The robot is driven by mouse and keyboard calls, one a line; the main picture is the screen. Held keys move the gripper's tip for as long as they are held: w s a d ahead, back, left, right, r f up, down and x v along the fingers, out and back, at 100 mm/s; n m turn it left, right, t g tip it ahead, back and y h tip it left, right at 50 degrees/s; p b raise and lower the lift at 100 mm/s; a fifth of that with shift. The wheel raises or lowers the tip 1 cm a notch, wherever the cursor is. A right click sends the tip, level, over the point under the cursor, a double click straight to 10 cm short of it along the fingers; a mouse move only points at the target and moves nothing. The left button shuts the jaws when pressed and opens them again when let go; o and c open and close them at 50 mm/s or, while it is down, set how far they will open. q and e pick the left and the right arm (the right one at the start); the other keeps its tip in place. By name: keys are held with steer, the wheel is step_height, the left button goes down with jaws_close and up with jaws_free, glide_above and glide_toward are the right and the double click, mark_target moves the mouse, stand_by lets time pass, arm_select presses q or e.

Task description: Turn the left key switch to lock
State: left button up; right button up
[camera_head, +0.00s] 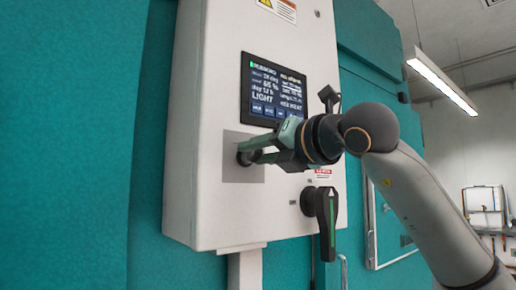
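The left key switch (243,159) is a dark round part on a square grey plate (240,175), low on the left of the white control box. My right gripper (250,152) reaches in from the right, its green fingers pointing left with their tips at the switch. The fingers and tips hide most of the switch, so the key and its angle cannot be made out. Whether the fingers are closed on the key cannot be told. My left gripper is not in view.
The white control box (215,90) hangs on a teal wall (70,150). A lit screen (273,88) sits above the switch. A black rotary handle (325,215) with a green stripe sticks out below right, under my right wrist. Space left of the box is free.

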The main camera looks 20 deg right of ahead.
steer(key=shift+c, duration=0.4)
jaws_close()
steer(key=shift+n, duration=0.4)
steer(key=shift+r+n, duration=0.1)
steer(key=shift+n, duration=0.9)
steer(key=n, duration=0.2)
steer(key=shift+a+n+p, duration=0.1)
steer(key=shift+n+p, duration=0.2)
steer(key=shift+p, duration=0.1)
steer(key=n, duration=0.3)
steer(key=shift+s+a+n, duration=0.1)
steer(key=shift+n, duration=0.2)
steer(key=shift+n+p, duration=0.45)
steer(key=shift+n, duration=0.95)
steer(key=shift+a, duration=0.1)
